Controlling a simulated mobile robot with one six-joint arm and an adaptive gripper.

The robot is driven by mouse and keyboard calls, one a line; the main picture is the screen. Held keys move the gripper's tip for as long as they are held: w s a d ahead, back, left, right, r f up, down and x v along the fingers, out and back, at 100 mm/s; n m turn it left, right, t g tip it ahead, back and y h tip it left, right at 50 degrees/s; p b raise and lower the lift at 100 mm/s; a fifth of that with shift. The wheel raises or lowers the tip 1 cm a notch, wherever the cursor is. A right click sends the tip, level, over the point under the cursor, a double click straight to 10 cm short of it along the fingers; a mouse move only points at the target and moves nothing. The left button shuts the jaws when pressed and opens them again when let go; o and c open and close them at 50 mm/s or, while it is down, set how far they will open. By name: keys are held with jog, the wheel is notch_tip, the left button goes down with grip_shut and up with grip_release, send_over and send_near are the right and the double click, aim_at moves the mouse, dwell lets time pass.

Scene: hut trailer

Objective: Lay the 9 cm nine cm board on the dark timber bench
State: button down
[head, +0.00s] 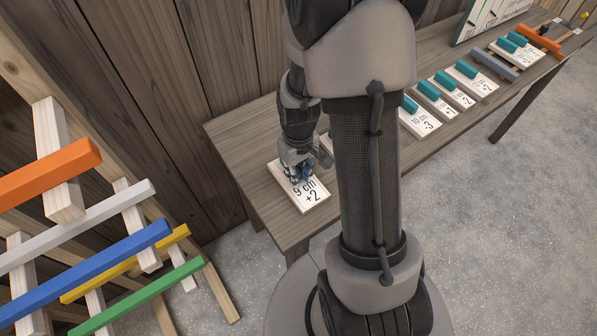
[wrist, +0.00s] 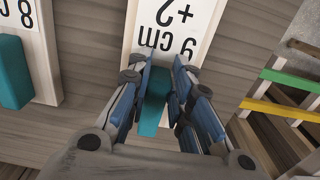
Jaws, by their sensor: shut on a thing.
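The white 9 cm board (head: 311,198), marked "9 cm +2", is at the left end of the dark timber bench (head: 238,133). It looks flat, on or just above the bench top; I cannot tell if it touches. My gripper (head: 297,168) is over the board's far part. In the wrist view, my gripper (wrist: 164,68) has its blue fingers either side of the teal block (wrist: 153,112) on the 9 cm board (wrist: 178,12) and is shut on it. The fingers hide part of the block and board.
Another board with a teal block (wrist: 38,60), marked 8, lies beside it in the wrist view. Several similar boards (head: 420,118) line the bench to the right. A rack of coloured bars (head: 95,255) stands at left. A plank wall (head: 150,90) runs behind the bench.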

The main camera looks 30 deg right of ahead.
jog(key=c, duration=1.4)
grip_release()
jog(key=shift+c, duration=0.2)
jog(key=s+a+r+t+p, duration=0.1)
jog(key=s+a+r+p, duration=0.1)
jog(key=r, duration=0.9)
jog(key=s+a+r+t+p, duration=0.1)
jog(key=a+r+p, duration=0.15)
jog(key=r, duration=0.85)
jog(key=s+a+r+t, duration=0.2)
jog(key=s+a+r, duration=0.4)
jog(key=s+r, duration=0.2)
jog(key=s, duration=0.2)
jog(key=shift+s+t, duration=0.3)
jog(key=shift+a, duration=0.1)
jog(key=shift+f+b, duration=0.45)
jog(key=shift+b, duration=0.25)
